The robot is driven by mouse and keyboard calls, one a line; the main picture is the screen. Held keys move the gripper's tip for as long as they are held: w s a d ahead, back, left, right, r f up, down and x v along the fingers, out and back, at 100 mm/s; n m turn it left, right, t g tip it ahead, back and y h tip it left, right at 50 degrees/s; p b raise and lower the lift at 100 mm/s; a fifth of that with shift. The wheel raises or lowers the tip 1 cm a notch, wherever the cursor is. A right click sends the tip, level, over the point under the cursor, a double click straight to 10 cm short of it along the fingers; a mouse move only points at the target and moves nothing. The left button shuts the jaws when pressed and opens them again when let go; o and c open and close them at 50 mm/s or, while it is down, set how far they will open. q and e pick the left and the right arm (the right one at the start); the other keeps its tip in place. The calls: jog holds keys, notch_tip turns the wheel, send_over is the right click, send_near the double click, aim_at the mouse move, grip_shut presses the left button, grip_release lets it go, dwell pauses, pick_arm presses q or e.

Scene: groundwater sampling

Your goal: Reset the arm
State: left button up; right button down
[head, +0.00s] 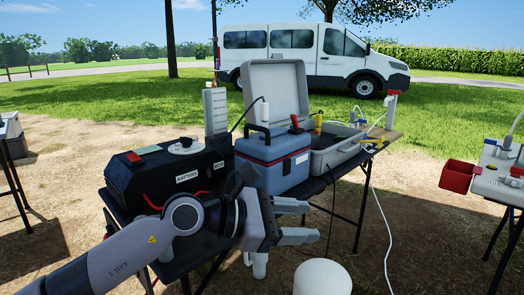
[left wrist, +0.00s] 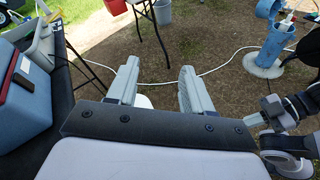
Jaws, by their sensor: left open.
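My left gripper (head: 304,221) reaches in from the left in the head view, in front of the table with the equipment. Its two fingers are apart with nothing between them. In the left wrist view the gripper (left wrist: 158,72) also shows open and empty above the dirt ground. The blue-grey cooler (head: 273,160) stands behind the gripper on the black table.
A black battery box (head: 165,172), an open grey case (head: 335,150) and a yellow-topped item crowd the table. A white round object (head: 322,277) stands low in front. A red bin (head: 457,175) hangs at the right table. A blue standpipe (left wrist: 272,40) shows in the wrist view.

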pick_arm(q)
jog(key=s+a+f+m+t+y, duration=0.55)
jog(key=a+f+m, duration=0.35)
jog(key=f+m, duration=0.3)
jog(key=s+a+f+m+t+y, duration=0.5)
jog(key=a+f+m, duration=0.4)
jog(key=m, duration=0.6)
jog(key=s+a+f+n+g, duration=0.45)
jog(key=s+f+n, duration=0.25)
jog(key=s+f, duration=0.2)
jog(key=s+a+r+y+p, duration=0.1)
jog(key=a+r+p, duration=0.1)
jog(key=r+p, duration=0.5)
jog(key=s+a+r+y+p, duration=0.1)
jog(key=r+p, duration=0.6)
jog(key=p, duration=0.8)
jog(key=shift+s+a+r+n, duration=0.15)
jog(key=shift+s+a+n, duration=0.15)
jog(key=shift+a, duration=0.15)
pick_arm(e)
jog(key=s+d+r, duration=0.1)
jog(key=d+r, duration=0.1)
jog(key=r, duration=0.5)
jog(key=s+d+r+h, duration=0.1)
jog(key=d+r, duration=0.1)
jog(key=r, duration=0.5)
jog(key=shift+s+r+m+g, duration=0.25)
jog(key=shift+s+m+g, duration=0.05)
jog(key=shift+s, duration=0.05)
